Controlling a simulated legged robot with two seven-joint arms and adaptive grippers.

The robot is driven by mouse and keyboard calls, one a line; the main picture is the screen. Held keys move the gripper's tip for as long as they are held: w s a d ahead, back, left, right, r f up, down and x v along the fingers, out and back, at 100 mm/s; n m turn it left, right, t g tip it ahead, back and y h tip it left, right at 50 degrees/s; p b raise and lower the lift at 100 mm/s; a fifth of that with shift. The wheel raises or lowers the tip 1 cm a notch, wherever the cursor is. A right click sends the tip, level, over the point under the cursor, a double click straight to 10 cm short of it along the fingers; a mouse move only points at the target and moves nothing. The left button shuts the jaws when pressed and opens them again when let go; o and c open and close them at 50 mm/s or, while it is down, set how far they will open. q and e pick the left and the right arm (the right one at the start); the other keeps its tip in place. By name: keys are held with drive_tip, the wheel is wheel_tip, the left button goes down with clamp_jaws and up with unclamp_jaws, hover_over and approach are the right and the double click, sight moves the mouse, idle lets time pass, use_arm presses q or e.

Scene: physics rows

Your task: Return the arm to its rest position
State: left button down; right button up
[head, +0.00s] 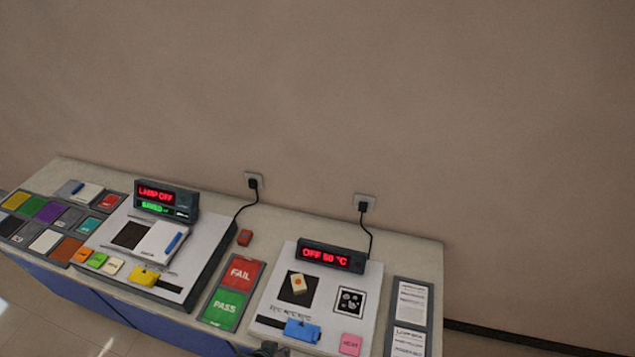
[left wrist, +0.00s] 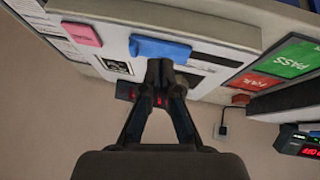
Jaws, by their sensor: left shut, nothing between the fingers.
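My left gripper (left wrist: 166,75) is shut with nothing between its fingers. In the left wrist view its fingertips appear over the white board of the heater station, beside the blue slider. In the head view only a small dark part of the gripper (head: 270,349) shows at the bottom edge, below the blue slider (head: 302,330). The rest of my left arm is hidden below the frame. My right gripper is not in view.
The heater station's display (head: 332,256) reads "OFF 50 °C". Left of it lie the FAIL/PASS panel (head: 232,291) and the lamp station with a yellow slider (head: 143,277). A document tray (head: 410,315) is at the right. The wall stands behind the bench.

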use_arm(q)
drive_tip(key=s+a+f+g+y, duration=0.2)
drive_tip(key=s+a+f+y, duration=0.15)
drive_tip(key=s+a, duration=0.65)
wheel_tip(320, 180, down, 28)
drive_tip(key=a+g+b, duration=0.1)
drive_tip(key=a+b, duration=0.1)
drive_tip(key=b, duration=0.2)
drive_tip(key=s+a+f+g+b, duration=0.1)
drive_tip(key=s+a+f+b, duration=0.1)
drive_tip(key=s+f, duration=1.5)
wheel_tip(320, 180, down, 3)
drive_tip(key=shift+s+a+g+b, duration=0.3)
drive_tip(key=shift+s+a+b, duration=0.05)
drive_tip(key=shift+a, duration=0.2)
